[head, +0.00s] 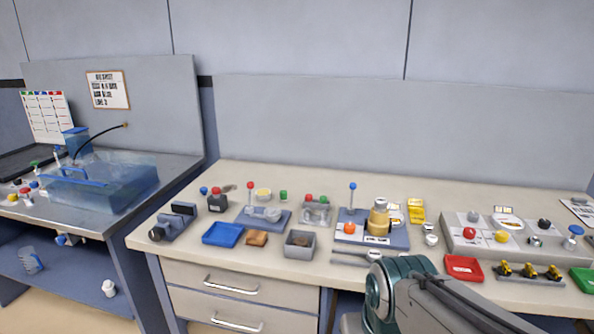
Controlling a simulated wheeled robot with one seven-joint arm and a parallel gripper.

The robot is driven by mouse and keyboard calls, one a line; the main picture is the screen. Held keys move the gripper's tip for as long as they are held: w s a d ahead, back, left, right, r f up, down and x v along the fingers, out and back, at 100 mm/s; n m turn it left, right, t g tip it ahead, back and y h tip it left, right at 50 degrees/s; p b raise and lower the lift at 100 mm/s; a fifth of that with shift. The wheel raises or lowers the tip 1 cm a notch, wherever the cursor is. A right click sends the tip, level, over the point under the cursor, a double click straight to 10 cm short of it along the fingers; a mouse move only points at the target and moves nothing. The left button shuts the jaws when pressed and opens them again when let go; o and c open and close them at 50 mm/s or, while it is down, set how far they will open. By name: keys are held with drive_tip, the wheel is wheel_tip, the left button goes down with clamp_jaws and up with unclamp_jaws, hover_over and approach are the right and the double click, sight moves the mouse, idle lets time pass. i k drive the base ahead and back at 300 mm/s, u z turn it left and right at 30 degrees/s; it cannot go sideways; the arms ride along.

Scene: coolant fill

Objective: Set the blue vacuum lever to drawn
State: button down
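A thin lever with a blue ball knob (352,186) stands about upright on a blue-grey base plate (400,239) near the middle of the bench. The plate carries an orange knob (349,229) in front of the lever and a brass-coloured cylinder (379,222) to its right. The label on the plate's front edge is too small to read. A similar lever with a red ball knob (250,185) stands on another plate to the left. My arm comes in at the bottom right, in front of the bench; my gripper is not visible.
The bench holds a blue tray (222,234), a grey open box (299,246), a red tray (463,268) and a grey control panel (467,247). A second bench at left carries a clear blue tank (128,184). A backboard (400,130) closes the rear.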

sight(353, 186)
drive_tip(key=u, duration=0.15)
drive_tip(key=i, duration=1.35)
drive_tip(key=z, duration=0.75)
